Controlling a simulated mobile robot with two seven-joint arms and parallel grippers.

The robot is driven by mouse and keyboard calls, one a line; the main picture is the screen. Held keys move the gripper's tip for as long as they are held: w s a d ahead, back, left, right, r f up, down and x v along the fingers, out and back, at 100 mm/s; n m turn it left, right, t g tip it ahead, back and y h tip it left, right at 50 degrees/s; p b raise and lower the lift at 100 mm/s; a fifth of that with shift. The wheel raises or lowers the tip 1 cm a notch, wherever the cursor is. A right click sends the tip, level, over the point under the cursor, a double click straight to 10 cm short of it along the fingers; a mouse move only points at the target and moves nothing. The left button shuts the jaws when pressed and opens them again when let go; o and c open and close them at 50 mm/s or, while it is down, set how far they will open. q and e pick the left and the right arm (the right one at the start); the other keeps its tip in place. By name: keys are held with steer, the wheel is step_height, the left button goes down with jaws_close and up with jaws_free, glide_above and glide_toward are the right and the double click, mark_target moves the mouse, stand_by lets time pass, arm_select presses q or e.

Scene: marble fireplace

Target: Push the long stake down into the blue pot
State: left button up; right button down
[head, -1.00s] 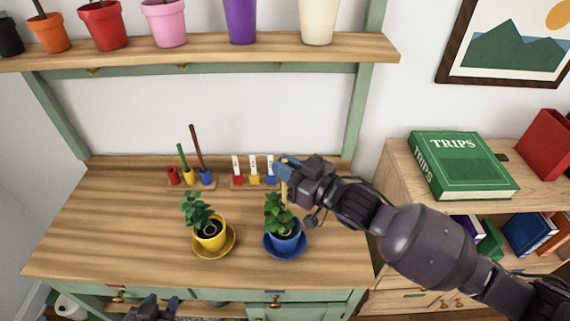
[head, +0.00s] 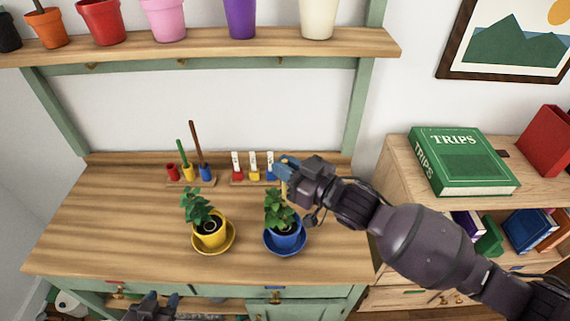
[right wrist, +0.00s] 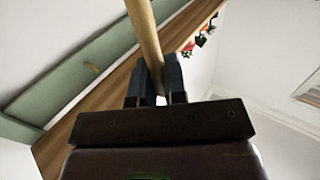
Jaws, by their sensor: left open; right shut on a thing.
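The blue pot (head: 289,239) stands on a blue saucer at the right of the tabletop, with a leafy green plant in it. My right gripper (head: 283,164) is above and just behind the plant. It is shut on a tan wooden stake (head: 285,189), which runs down towards the blue pot; leaves hide its lower end. In the right wrist view the stake (right wrist: 144,38) passes between the two fingers (right wrist: 156,84). My left gripper (head: 155,306) is open and empty at the bottom edge, in front of the table.
A yellow pot (head: 212,233) with a plant stands left of the blue pot. Behind are a rack (head: 192,182) of small coloured cups with green and brown sticks, and a stand of white-topped markers (head: 253,166). The front left tabletop (head: 110,235) is clear.

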steer(key=shift+f, duration=0.2)
steer(key=c, duration=1.1)
jaws_free()
steer(key=shift+r, duration=0.1)
steer(key=v, duration=1)
steer(key=shift+s+d+b, duration=0.25)
steer(key=shift+d+b, duration=0.1)
